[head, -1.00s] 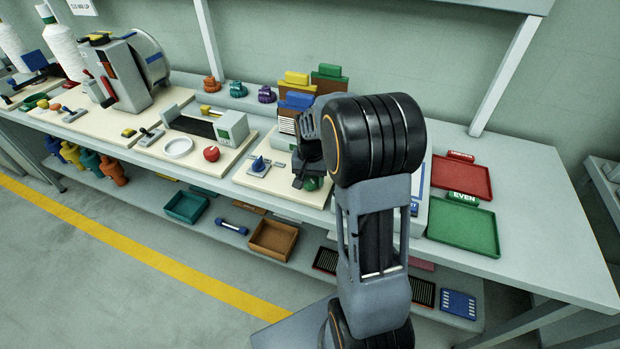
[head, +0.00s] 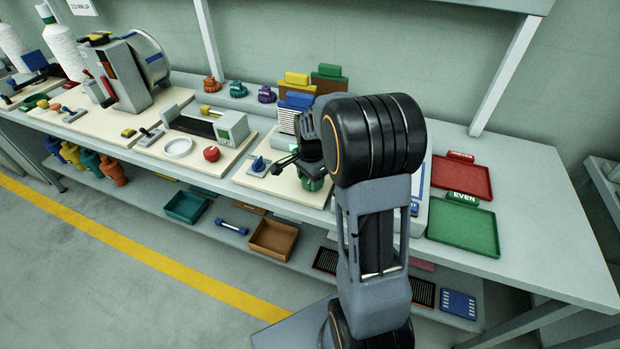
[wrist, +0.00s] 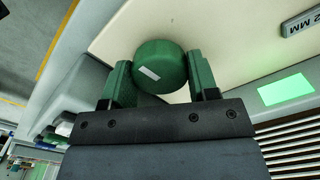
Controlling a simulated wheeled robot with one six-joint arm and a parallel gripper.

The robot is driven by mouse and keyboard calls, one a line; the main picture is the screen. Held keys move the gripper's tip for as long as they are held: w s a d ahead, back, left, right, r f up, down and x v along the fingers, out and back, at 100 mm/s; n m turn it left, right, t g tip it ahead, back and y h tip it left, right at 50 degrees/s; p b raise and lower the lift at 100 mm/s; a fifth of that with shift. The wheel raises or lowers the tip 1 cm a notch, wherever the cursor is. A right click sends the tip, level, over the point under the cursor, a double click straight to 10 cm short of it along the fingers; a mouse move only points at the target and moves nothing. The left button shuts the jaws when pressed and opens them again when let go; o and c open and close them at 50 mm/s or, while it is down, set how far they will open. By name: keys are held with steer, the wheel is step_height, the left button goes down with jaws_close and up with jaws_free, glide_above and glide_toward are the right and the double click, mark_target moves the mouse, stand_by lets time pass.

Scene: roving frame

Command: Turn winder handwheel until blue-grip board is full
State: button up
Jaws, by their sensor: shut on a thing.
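In the wrist view my gripper (wrist: 160,80) is shut on a green round knob (wrist: 160,62) with a small white mark on its face; a finger lies on each side. In the head view the green handwheel knob (head: 313,184) shows just below my gripper, on a cream base plate (head: 270,184). The rest of the handwheel is hidden behind my gripper. The blue-grip board (head: 297,101) stands upright behind my gripper, its blue grip on top. Pale wound bands (head: 287,119) show below the grip; its lower and right parts are hidden.
Boards with yellow (head: 297,78) and green (head: 330,70) grips stand just behind the blue one. A red tray (head: 463,180) and a green EVEN tray (head: 462,228) lie to the right. The table's right end is clear.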

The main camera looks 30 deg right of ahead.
steer(key=shift+m, duration=0.4)
steer(key=o, duration=0.9)
steer(key=shift+r, duration=0.1)
step_height(320, 180, up, 14)
steer(key=shift+f, duration=0.15)
stand_by(0.7)
